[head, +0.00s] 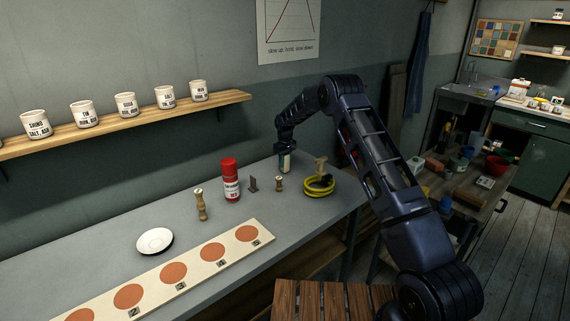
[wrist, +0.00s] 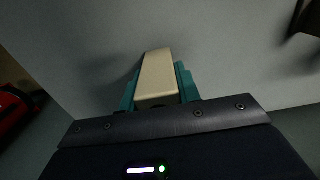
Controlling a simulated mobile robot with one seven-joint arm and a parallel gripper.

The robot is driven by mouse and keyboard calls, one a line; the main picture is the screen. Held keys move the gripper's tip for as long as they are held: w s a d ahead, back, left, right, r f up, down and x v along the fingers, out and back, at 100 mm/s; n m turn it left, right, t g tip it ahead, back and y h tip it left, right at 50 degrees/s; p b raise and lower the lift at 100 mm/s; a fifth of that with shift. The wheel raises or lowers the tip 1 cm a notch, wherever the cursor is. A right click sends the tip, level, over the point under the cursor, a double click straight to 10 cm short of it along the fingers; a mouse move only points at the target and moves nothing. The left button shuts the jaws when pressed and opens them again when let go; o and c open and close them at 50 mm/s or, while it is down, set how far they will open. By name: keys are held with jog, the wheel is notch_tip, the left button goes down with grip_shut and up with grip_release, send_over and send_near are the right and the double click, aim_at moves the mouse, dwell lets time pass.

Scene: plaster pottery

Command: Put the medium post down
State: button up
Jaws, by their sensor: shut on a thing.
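My gripper (head: 285,164) is over the far part of the grey workbench (head: 110,262) in the head view. In the wrist view its teal fingers (wrist: 157,90) are shut on a pale beige post, the medium post (wrist: 157,72). The post lies between both fingers and sticks out past their tips. In the head view it is small and mostly covered by the fingers. I cannot tell whether its far end touches the bench.
Near the gripper stand a small wooden peg (head: 279,184), a dark wedge (head: 252,184) and a yellow ring (head: 318,191). A red bottle (head: 231,181), a turned wooden post (head: 201,206), a white saucer (head: 155,241) and a numbered board (head: 193,260) are further left. A shelf (head: 130,123) holds jars.

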jog(key=shift+f, duration=0.4)
jog(key=shift+f, duration=0.1)
jog(key=o, duration=1.1)
